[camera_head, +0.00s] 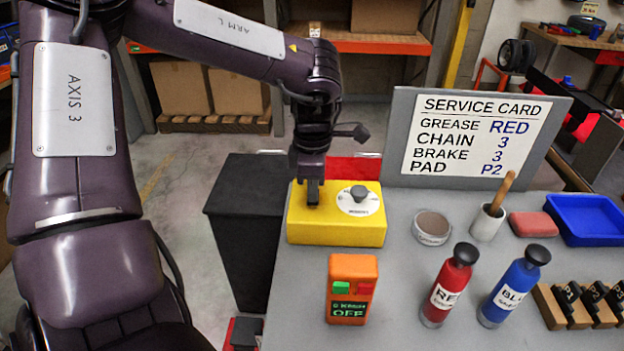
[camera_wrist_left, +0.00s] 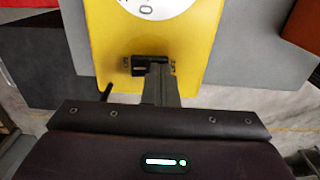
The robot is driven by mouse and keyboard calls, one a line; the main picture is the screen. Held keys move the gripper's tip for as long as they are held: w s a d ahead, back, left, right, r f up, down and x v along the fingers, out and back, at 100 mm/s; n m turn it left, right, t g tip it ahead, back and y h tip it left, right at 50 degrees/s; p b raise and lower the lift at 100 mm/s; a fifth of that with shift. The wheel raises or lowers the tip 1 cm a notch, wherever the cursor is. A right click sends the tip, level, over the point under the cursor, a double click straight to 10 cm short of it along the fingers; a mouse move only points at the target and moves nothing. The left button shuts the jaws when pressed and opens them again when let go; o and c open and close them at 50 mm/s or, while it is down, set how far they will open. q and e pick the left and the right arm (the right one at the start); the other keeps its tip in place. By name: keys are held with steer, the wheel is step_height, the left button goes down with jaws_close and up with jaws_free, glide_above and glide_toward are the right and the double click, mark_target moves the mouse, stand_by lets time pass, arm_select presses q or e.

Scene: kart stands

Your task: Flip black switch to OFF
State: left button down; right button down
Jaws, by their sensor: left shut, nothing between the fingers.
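The yellow switch box (camera_head: 336,230) stands at the left end of the grey table. It carries a white dial with a grey knob (camera_head: 359,193) on its right side. My left gripper (camera_head: 313,200) points down, with its shut fingertips at the left part of the box top. In the left wrist view the shut fingers (camera_wrist_left: 160,82) reach the black switch (camera_wrist_left: 150,65) on the yellow face and seem to touch it. Its markings are partly hidden and too small to read, so its position is unclear. My right gripper is not in view.
An orange box (camera_head: 352,268) with green and red buttons and an OFF display stands in front. Red (camera_head: 449,285) and blue (camera_head: 514,287) bottles, a round tin (camera_head: 432,228) and a white cup (camera_head: 487,222) stand to the right. A service card (camera_head: 476,137) stands behind.

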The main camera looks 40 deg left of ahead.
arm_select(q)
steer(key=shift+r, duration=0.1)
steer(key=shift+a+r+p, duration=0.1)
steer(key=shift+r+p, duration=0.45)
steer(key=shift+p, duration=0.1)
step_height(320, 180, up, 6)
steer(key=p, duration=0.4)
steer(key=shift+f+p, duration=0.2)
steer(key=shift+p, duration=0.1)
